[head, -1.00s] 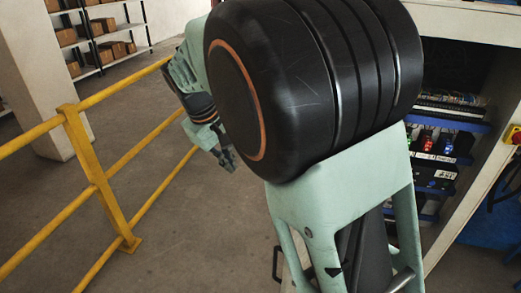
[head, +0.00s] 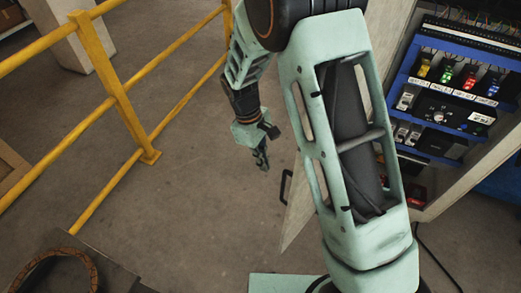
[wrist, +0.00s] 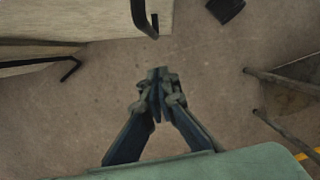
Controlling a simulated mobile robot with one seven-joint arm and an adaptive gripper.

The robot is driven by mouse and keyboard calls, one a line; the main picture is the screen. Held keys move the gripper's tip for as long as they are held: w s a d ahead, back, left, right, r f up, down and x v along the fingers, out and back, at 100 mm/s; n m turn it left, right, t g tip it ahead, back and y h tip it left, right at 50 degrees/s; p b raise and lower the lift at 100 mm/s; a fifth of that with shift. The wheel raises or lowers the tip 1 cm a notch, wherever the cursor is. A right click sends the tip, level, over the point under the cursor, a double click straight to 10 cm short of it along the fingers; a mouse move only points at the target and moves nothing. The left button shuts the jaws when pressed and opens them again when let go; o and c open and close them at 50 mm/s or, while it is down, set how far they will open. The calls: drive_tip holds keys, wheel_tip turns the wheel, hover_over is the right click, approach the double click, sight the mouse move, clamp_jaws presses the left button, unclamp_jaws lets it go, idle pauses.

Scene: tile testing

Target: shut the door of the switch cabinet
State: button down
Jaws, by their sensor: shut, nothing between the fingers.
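The switch cabinet (head: 455,190) stands at the right in the head view with its front open. Its pale door (head: 298,222) stands swung out, mostly hidden behind my arm. A black handle (head: 286,187) sits on the door's left edge. My gripper (head: 262,163) is shut and empty, pointing down over the floor, left of the handle and apart from it. In the wrist view my gripper (wrist: 158,82) has its fingertips together over bare floor. Pale panels with black bar handles show at upper left there; which one is the door I cannot tell.
Inside the cabinet are blue rails with lit green, red and blue switches (head: 447,76). A yellow railing (head: 113,90) runs along the left. A dark round object (head: 55,270) is at lower left. Floor between railing and door is clear.

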drive_tip(key=shift+s+d+f, duration=0.1)
drive_tip(key=shift+s+d, duration=0.2)
drive_tip(key=shift+d, duration=0.35)
drive_tip(key=shift+s+d+f, duration=0.1)
drive_tip(key=shift+s+d, duration=0.2)
drive_tip(key=shift+d, duration=0.3)
drive_tip(key=shift+s+d+f, duration=0.1)
drive_tip(key=shift+s+d, duration=0.2)
drive_tip(key=shift+d, duration=0.35)
